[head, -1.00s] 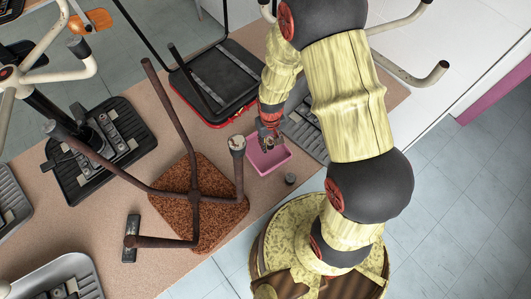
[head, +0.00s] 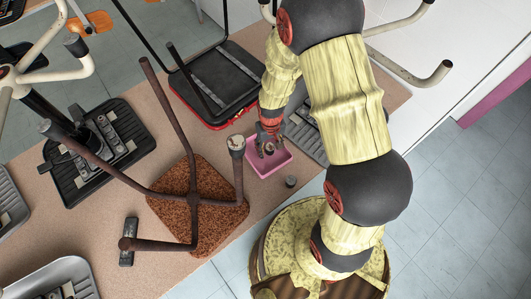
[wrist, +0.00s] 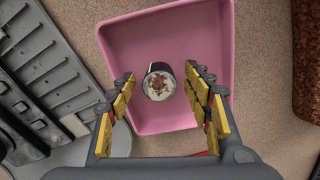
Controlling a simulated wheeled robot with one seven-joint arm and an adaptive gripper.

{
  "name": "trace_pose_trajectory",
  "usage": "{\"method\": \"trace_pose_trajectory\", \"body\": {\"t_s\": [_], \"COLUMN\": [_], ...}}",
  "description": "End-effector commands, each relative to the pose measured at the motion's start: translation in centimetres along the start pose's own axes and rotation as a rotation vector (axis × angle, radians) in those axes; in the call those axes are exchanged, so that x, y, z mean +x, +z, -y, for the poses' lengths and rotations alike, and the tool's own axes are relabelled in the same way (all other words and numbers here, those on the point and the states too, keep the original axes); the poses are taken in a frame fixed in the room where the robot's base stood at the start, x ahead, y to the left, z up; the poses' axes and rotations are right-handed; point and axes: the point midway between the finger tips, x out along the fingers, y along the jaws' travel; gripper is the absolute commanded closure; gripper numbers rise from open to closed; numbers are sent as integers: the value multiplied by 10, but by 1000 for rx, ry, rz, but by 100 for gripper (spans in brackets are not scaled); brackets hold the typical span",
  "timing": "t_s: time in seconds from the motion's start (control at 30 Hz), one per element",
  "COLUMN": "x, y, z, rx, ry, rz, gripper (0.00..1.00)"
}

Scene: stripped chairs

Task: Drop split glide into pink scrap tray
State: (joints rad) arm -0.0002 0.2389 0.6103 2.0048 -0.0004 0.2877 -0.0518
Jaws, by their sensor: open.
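The pink scrap tray (head: 284,166) stands on the tan board beside the rusty chair. It fills the middle of the wrist view (wrist: 215,30). My gripper (head: 269,146) is over the tray, pointing down, with its yellow-padded fingers (wrist: 158,80) spread. A small dark round glide (wrist: 158,86) with a whitish, brown-flecked face shows between the fingertips, with a gap on each side. It lies within the tray's outline; I cannot tell surely whether it rests on the floor. In the head view it is a dark spot (head: 269,151) under the fingers.
An upturned chair with rusty legs and a brown speckled seat (head: 213,224) is left of the tray, one leg (head: 238,170) close by. A small grey cylinder (head: 291,181) stands in front of the tray. A black seat with red edge (head: 218,80) lies behind.

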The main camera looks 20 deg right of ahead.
Motion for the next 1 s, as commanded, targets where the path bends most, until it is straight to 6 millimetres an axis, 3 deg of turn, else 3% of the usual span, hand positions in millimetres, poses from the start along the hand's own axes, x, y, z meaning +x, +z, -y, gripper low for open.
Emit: {"method": "trace_pose_trajectory", "body": {"t_s": [0.27,0.7,1.0], "x": [-6,-87,-118], "y": [-1,-1,0], "z": [0,0,0], "rx": [0,0,0], "ry": [0,0,0], "rz": [-2,-5,0], "gripper": [50,50,50]}}
